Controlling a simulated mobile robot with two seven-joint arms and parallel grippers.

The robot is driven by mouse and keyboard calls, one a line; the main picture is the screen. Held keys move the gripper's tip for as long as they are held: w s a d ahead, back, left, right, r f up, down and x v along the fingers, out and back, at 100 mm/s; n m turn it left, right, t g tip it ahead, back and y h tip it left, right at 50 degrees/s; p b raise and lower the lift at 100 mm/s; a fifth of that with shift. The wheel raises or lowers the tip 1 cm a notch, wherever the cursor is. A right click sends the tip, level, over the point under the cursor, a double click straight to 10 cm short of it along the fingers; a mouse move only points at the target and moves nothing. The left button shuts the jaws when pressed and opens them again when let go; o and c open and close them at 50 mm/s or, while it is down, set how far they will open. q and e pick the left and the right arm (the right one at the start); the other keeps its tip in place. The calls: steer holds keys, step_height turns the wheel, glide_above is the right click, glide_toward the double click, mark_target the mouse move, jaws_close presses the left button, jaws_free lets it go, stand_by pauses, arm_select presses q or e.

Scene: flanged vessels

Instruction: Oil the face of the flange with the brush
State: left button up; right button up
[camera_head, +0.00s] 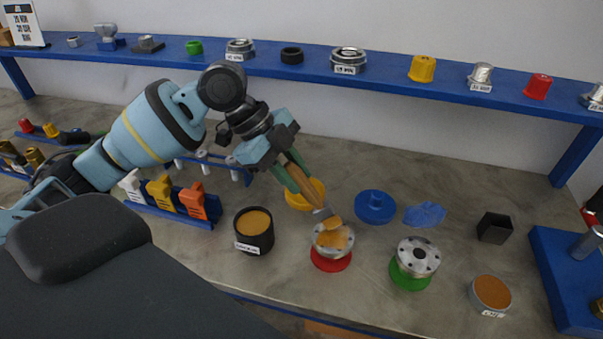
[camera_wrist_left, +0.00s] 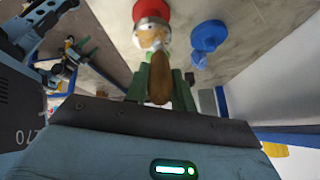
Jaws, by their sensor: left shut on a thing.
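My left gripper (camera_head: 298,182) is shut on the wooden handle of a brush (camera_head: 300,165). The brush points down, tilted, and its bristle end (camera_head: 333,222) is at the top face of a silver flange (camera_head: 348,240); it looks like contact. Orange-brown patches of oil show on that face. The flange sits on a red round base (camera_head: 331,264). In the left wrist view the brush handle (camera_wrist_left: 160,80) is between the fingers, with the flange (camera_wrist_left: 151,26) beyond it. A second silver flange (camera_head: 418,256) sits on a green base (camera_head: 410,279). My right gripper is not seen.
A black pot (camera_head: 254,245) with an orange-brown top stands left of the flange. A yellow bowl-like part (camera_head: 305,195) is behind the gripper. A blue shelf (camera_head: 300,70) runs behind.

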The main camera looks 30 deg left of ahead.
arm_select(q)
steer(key=shift+a, duration=0.1)
steer(key=shift+s+a+f+p, duration=0.15)
steer(key=shift+s+a, duration=0.1)
steer(key=shift+a, duration=0.55)
steer(key=shift+s+a+r+p, duration=0.15)
steer(key=shift+s+a, duration=0.1)
steer(key=shift+a, duration=0.55)
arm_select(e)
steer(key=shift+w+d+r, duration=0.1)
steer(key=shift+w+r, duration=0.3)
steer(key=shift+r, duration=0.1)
arm_select(q)
steer(key=shift+f, duration=0.1)
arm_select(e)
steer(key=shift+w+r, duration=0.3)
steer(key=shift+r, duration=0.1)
arm_select(q)
steer(key=shift+d+p, duration=0.15)
steer(key=shift+p, duration=0.15)
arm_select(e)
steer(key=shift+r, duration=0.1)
